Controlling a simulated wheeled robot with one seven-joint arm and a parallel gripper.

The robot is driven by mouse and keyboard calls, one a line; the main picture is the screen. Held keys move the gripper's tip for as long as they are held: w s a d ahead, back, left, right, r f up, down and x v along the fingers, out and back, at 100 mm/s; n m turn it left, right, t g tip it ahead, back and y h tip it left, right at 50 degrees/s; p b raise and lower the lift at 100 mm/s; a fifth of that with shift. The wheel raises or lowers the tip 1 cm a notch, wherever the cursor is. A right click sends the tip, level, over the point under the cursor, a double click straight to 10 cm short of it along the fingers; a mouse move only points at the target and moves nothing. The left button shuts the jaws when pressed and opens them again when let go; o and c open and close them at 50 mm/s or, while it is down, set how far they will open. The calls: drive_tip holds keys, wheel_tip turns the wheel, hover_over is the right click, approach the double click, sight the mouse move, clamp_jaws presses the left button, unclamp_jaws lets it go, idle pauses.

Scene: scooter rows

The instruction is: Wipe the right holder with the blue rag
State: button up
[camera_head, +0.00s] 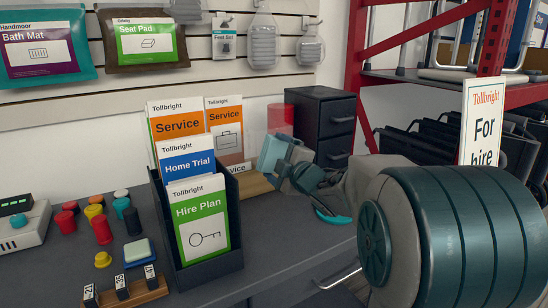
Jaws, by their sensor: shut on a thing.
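My gripper (287,163) is over the back of the grey counter, right of the leaflets, seen from behind. A pale blue piece (271,152) shows at its jaws, upright; it looks like the blue rag held there, though the grip itself is hidden. A dark tiered holder (212,272) stands left of my gripper with "Service", "Home Trial" and "Hire Plan" leaflets. Behind it to the right, more "Service" leaflets (226,142) stand near a tan wooden piece (256,186). Which holder is the right one, and any contact with it, I cannot tell.
A black drawer unit (321,122) and a red cylinder (280,119) stand behind my gripper. Left on the counter are several coloured knobs, a sponge (138,251) and a wooden tag block (126,293). A red rack (358,70) and "For hire" sign (482,122) stand right.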

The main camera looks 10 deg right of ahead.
drive_tip(key=shift+b+v, duration=0.3)
drive_tip(key=shift+v, duration=1.25)
